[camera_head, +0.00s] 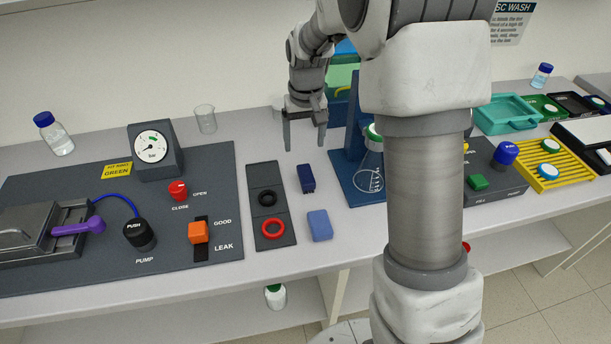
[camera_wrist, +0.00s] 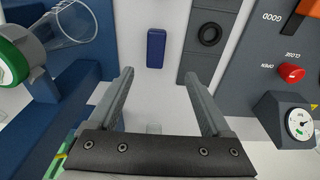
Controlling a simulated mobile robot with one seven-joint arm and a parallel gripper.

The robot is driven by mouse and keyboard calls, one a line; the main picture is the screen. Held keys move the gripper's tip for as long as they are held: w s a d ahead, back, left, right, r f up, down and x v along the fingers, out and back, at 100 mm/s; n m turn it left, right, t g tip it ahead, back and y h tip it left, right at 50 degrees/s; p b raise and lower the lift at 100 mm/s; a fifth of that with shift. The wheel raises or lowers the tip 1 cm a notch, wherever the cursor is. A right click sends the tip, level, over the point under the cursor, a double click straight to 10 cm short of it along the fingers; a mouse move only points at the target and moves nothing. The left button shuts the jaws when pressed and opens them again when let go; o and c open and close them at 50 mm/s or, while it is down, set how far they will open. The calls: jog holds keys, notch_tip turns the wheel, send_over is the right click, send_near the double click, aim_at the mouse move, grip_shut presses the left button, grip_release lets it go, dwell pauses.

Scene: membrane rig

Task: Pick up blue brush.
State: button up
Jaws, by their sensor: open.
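The blue brush (camera_head: 306,178) is a small dark blue block lying on the light bench, between the ring tray and the blue flask stand. In the wrist view the brush (camera_wrist: 156,47) lies beyond the fingertips, roughly centred between them. My gripper (camera_head: 304,142) is open and empty, above the bench and farther back than the brush. Its two fingers also show in the wrist view (camera_wrist: 159,82), apart from the brush.
A lighter blue block (camera_head: 320,225) lies in front of the brush. A dark tray (camera_head: 270,178) with a black and a red ring lies left. The blue stand (camera_head: 361,200) with a flask (camera_head: 369,177) stands right. A beaker (camera_head: 205,118) stands behind, left.

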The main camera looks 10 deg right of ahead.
send_over(306, 173)
jog(key=s, duration=0.1)
jog(key=f, duration=0.8)
jog(key=shift+a+f, duration=0.25)
jog(key=shift+a, duration=0.1)
jog(key=shift+w+d+f+p, duration=0.1)
jog(key=shift+w+f, duration=0.05)
jog(key=shift+f, duration=0.7)
jog(key=shift+w+d+f+p, duration=0.15)
jog(key=shift+f, duration=0.75)
jog(key=shift+w+d+f+p, duration=0.1)
jog(key=shift+w+f, duration=0.05)
jog(key=shift+f, duration=0.7)
grip_shut()
